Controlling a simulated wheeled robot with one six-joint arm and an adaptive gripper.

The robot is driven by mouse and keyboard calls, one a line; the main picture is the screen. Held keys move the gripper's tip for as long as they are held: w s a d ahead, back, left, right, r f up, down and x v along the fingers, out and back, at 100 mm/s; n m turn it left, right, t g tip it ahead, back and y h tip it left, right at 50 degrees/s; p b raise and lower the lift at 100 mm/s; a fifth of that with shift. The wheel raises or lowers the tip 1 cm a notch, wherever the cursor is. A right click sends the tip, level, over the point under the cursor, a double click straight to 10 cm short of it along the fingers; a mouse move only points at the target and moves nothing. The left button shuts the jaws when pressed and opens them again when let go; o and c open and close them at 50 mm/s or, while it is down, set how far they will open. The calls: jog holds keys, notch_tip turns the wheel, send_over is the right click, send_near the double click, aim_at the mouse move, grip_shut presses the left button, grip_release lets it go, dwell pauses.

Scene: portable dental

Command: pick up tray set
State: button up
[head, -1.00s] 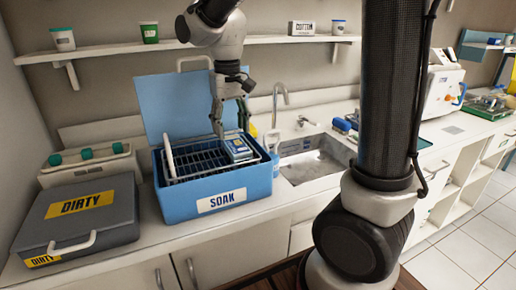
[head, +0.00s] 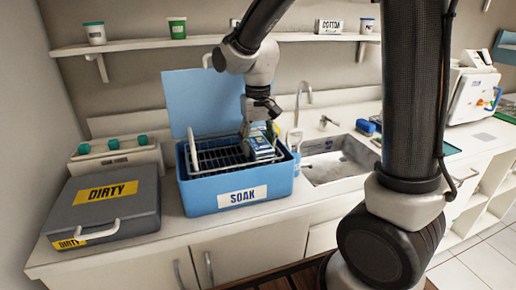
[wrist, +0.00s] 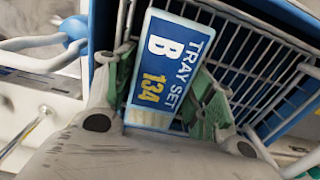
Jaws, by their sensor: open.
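The tray set (head: 263,146) is a blue-and-white pack standing at the right end of the wire rack (head: 218,158) inside the blue SOAK box (head: 203,204). In the wrist view the tray set (wrist: 160,75) shows its blue label, "TRAY SET B 134". My gripper (head: 259,133) is down at the tray set's top. In the wrist view my gripper (wrist: 166,85) is open, with one green-padded finger on each side of the tray set. Whether the pads touch it, I cannot tell. The lower part of the tray set is hidden in the box.
The box's blue lid (head: 200,100) stands open behind it. A grey DIRTY case (head: 135,208) is at the left, with a green-capped container (head: 115,158) behind. The sink (head: 340,167) and tap (head: 303,95) are at the right. A shelf (head: 215,40) runs above.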

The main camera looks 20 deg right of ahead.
jog(key=shift+c, duration=0.3)
jog(key=c, duration=0.8)
jog(key=shift+o, duration=0.2)
jog(key=shift+r, duration=0.1)
